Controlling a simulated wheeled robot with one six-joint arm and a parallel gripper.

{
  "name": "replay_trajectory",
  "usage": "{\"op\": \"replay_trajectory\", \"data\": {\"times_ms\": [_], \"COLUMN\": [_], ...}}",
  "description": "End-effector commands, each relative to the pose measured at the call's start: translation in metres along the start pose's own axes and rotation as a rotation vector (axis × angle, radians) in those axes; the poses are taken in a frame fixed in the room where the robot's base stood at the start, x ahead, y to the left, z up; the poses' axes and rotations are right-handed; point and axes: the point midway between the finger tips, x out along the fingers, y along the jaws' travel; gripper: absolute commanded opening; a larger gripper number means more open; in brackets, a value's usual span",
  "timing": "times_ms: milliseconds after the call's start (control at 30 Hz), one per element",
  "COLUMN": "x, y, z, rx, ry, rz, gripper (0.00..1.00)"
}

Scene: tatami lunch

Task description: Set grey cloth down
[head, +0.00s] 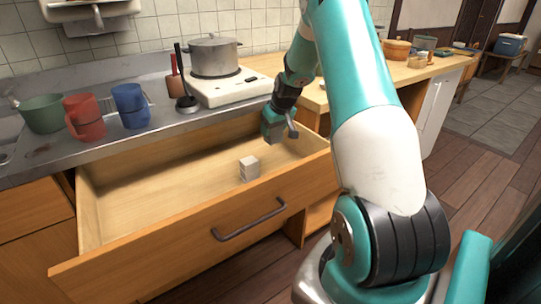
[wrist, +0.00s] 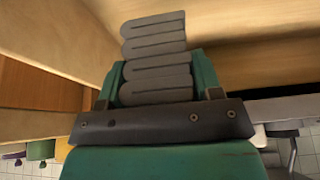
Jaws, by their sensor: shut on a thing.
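The grey cloth (wrist: 155,62) is a folded, layered stack in the wrist view. It lies between the teal fingers of my gripper (wrist: 160,82), shut on it, and sticks out beyond them. In the head view my gripper (head: 274,130) hangs over the back right of the open wooden drawer (head: 135,195). A small pale layered block (head: 249,168) shows inside the drawer, below and left of my gripper. I cannot tell whether it is the same cloth. The held part of the cloth is hard to make out in the head view.
The drawer is pulled out; its left side is bare. On the counter behind stand a green bowl (head: 42,114), a red mug (head: 85,117), a blue mug (head: 131,106) and a pot (head: 214,55) on a white hotplate (head: 222,89). A wooden worktop (head: 315,95) lies to the right.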

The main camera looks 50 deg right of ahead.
Motion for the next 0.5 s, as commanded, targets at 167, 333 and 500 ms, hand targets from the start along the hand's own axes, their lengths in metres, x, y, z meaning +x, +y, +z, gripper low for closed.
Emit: {"op": "replay_trajectory", "data": {"times_ms": [167, 333, 500], "x": [0.038, 0.052, 0.069], "y": [0.001, 0.002, 0.002], "z": [0.018, 0.023, 0.031], "rx": [0.002, 0.002, 0.003], "ry": [-0.003, -0.001, -0.003], "rz": [0.0, 0.001, 0.0], "gripper": [0.4, 0.4, 0.4]}}
